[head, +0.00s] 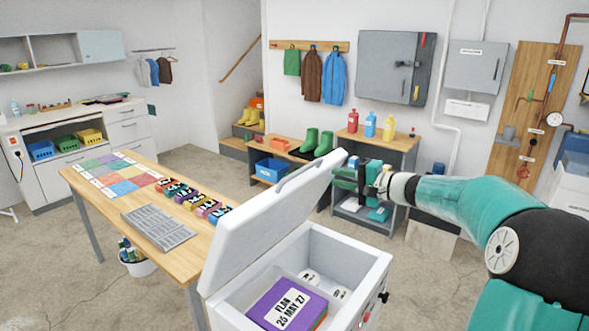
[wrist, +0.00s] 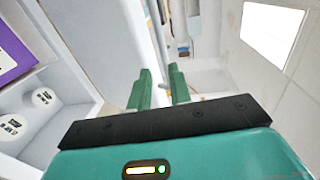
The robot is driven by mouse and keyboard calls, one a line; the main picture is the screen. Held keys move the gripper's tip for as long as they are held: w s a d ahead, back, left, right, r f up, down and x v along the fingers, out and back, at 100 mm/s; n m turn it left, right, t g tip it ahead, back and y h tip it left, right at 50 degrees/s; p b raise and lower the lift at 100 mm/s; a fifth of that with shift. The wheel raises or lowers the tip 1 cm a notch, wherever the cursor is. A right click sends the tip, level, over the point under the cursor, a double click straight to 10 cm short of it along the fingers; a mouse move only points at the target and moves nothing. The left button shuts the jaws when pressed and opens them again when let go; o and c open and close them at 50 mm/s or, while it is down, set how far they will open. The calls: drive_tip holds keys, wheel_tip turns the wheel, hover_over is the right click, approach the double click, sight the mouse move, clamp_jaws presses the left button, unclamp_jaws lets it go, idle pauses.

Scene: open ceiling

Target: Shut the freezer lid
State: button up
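The white chest freezer (head: 345,262) stands low in the front middle of the head view. Its lid (head: 270,215) is open, tilted steeply up on the left side. Inside lie a purple box labelled FLAN (head: 285,302) and white round-topped items (head: 312,276); the box also shows in the wrist view (wrist: 12,55). My gripper (head: 347,174) is beside the lid's raised far corner, on its right. In the wrist view the two green fingers (wrist: 160,88) are apart with a gap between them. The pale lid (wrist: 95,40) runs close by the left finger; I cannot tell whether they touch.
A wooden table (head: 95,200) with a coloured board, a grey tray and small labelled boxes stands left of the lid. Open floor (head: 425,285) lies right of the freezer.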

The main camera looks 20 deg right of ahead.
sight(303, 172)
drive_tip(key=x, duration=1.3)
drive_tip(key=shift+s+a+r, duration=0.15)
drive_tip(key=shift+a+r, duration=0.05)
clamp_jaws()
